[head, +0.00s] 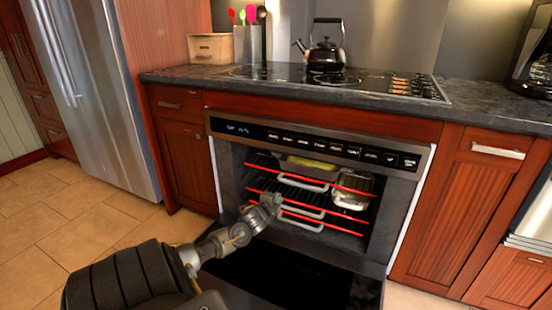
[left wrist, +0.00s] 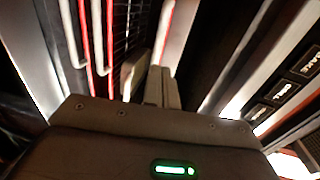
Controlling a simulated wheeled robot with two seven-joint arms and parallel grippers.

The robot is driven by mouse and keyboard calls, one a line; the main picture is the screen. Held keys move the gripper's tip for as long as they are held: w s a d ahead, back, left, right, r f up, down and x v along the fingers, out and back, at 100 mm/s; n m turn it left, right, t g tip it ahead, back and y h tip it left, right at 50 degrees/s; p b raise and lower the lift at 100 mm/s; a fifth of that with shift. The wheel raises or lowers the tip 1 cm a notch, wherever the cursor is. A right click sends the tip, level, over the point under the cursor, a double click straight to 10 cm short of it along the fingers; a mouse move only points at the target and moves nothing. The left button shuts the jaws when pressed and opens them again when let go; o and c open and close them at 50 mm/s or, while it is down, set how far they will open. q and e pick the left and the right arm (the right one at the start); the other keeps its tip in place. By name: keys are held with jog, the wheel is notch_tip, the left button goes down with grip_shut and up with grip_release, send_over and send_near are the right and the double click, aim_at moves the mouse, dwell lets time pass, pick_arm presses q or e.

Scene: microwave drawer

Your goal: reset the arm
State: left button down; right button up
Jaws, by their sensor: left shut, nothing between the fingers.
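My left arm reaches in from the lower left of the head view. Its gripper (head: 268,203) is in front of the open oven (head: 228,180), near the left side of the opening. In the left wrist view the gripper's fingers (left wrist: 160,85) are together with nothing held, close to the racks with red front edges. My right gripper is in neither view.
The oven door (head: 290,280) is folded down in front. Inside are racks with handles (head: 302,184) and a metal pan (head: 352,192). A kettle (head: 326,52) stands on the cooktop above. A steel fridge (head: 95,90) stands left; tiled floor (head: 60,220) lies clear.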

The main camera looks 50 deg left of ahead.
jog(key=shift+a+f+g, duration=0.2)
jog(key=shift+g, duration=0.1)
